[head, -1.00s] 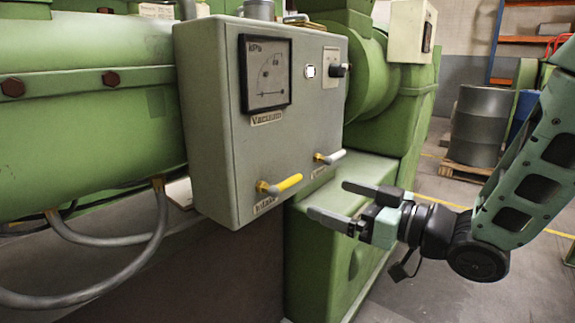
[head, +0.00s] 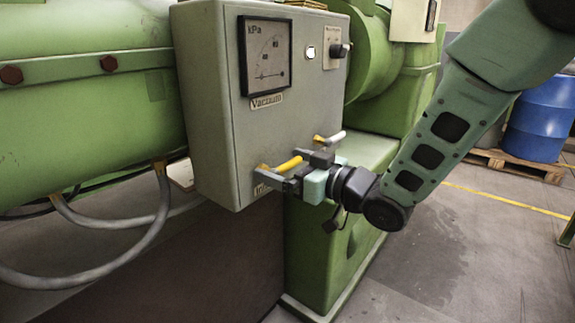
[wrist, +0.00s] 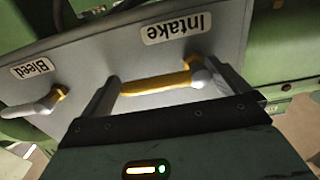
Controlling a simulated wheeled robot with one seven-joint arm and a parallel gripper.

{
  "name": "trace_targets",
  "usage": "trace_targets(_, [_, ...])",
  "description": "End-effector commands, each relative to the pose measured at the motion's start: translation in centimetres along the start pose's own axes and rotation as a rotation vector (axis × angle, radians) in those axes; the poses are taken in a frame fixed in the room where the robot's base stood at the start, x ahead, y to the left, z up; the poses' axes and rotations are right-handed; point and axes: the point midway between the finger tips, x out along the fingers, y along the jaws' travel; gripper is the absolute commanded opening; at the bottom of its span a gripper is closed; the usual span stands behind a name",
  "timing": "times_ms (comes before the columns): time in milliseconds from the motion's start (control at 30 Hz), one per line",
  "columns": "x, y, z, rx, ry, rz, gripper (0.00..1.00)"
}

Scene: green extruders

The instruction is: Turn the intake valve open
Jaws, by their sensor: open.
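The intake valve handle is a yellow lever (head: 287,165) low on the front of the grey control box, above its partly hidden label. It lies nearly level. In the upside-down wrist view the yellow lever (wrist: 155,84) runs crosswise between my fingers, its pale end by the right finger; the "Intake" label (wrist: 178,27) is readable. My gripper (head: 281,164) is open at the lever, one finger by each end. I cannot tell whether the fingers touch it.
The white bleed handle (head: 331,138) is just right of the intake lever, close to my gripper. The grey control box (head: 213,120) carries a kPa gauge (head: 265,55) and a knob (head: 340,50). A green machine housing (head: 325,240) stands below my gripper.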

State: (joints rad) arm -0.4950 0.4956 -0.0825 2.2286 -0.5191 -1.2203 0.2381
Motion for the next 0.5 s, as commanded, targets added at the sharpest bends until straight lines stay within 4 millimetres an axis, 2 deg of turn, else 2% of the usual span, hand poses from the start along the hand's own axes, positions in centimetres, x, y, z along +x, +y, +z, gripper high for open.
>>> trace_targets(67, [-0.02,-0.01,-0.01,0.000,0.000,0.000,0.97])
trace_targets(200, [-0.03,-0.01,-0.01,0.000,0.000,0.000,0.58])
trace_targets(267, [-0.03,-0.01,-0.02,0.000,0.000,0.000,0.42])
trace_targets(500, [-0.04,-0.01,-0.06,-0.021,0.001,0.000,0.42])
